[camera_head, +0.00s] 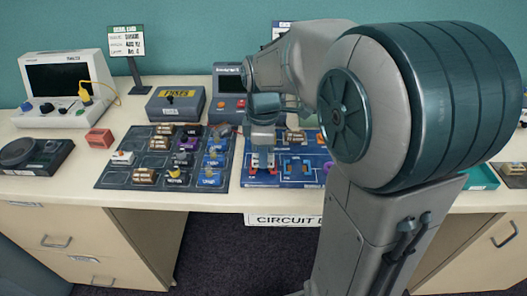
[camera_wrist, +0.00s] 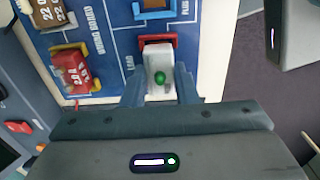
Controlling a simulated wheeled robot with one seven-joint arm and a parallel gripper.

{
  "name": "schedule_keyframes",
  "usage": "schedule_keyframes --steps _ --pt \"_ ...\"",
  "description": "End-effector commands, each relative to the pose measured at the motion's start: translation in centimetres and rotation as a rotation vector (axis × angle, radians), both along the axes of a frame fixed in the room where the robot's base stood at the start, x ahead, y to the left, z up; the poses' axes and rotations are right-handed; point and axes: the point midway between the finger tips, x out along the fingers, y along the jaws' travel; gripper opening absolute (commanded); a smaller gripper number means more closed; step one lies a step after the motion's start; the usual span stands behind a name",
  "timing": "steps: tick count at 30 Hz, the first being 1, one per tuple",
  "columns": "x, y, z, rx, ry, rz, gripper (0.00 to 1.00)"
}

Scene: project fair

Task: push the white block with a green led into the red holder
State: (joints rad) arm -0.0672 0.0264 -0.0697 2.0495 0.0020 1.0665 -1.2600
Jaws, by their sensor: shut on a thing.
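The white block with a green LED (camera_wrist: 158,56) sits between my gripper's fingers in the wrist view. My gripper (camera_wrist: 160,92) is shut on it, one finger on each side. The red holder (camera_wrist: 175,41) is at the block's far end, on the blue circuit board (camera_wrist: 107,45). The block's far end is at the holder's opening; how deep it sits inside I cannot tell. In the head view my gripper (camera_head: 262,163) is low over the front left of the blue board (camera_head: 294,182), and my arm hides part of the board.
A red block (camera_wrist: 76,72) sits in a yellow holder left of the white block. A blue holder (camera_wrist: 155,11) is beyond the red one. A dark tray (camera_head: 152,181) of several parts lies left of the board. The desk's front edge (camera_head: 190,207) is close.

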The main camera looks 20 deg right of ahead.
Motion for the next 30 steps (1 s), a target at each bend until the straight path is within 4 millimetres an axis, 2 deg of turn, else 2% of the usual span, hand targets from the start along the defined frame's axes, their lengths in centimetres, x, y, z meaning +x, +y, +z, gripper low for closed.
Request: schedule_keyframes --steps 30 --pt "0.0 0.0 -1.0 0.000 0.000 0.000 0.04"
